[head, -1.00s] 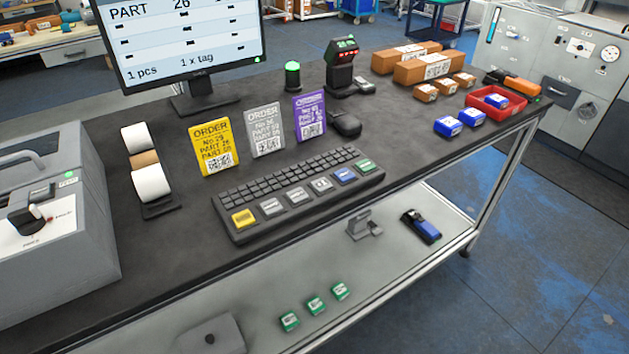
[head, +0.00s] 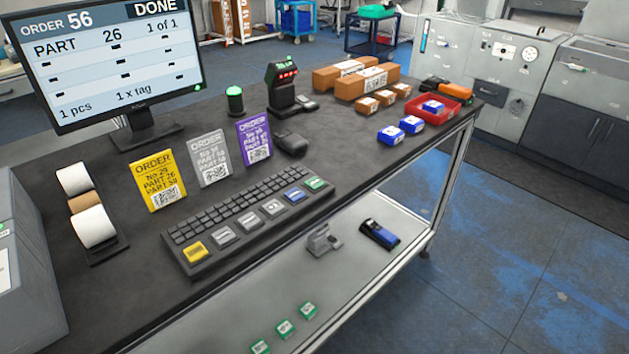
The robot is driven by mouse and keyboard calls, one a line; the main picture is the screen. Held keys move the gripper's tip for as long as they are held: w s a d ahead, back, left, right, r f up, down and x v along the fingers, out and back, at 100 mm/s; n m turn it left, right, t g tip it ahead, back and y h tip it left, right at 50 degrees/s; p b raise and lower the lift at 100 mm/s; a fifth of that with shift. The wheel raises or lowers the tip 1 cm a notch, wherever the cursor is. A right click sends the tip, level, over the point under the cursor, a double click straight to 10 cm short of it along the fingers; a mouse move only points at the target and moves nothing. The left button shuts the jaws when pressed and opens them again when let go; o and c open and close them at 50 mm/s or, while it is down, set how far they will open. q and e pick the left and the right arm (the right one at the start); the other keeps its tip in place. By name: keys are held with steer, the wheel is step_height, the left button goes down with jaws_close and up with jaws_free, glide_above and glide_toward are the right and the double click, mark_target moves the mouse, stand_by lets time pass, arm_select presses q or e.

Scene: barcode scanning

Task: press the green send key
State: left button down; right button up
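The green key (head: 315,184) is at the far right end of the row of large keys on the black keyboard (head: 178,240), next to a blue key (head: 294,195). A yellow key (head: 194,251) is at the row's left end, with several grey keys between. The keyboard lies on the dark bench top. The monitor (head: 118,62) at the upper left reads ORDER 56, PART 26, 1 of 1, DONE. Neither of my grippers is in view, and nothing covers the keys.
Yellow (head: 159,180), grey (head: 208,157) and purple (head: 254,141) order cards stand behind the keyboard, with a mouse (head: 291,144) to their right. A scanner stand (head: 287,90), cartons (head: 361,82) and a red tray (head: 430,120) are farther back. The bench front right of the keyboard is clear.

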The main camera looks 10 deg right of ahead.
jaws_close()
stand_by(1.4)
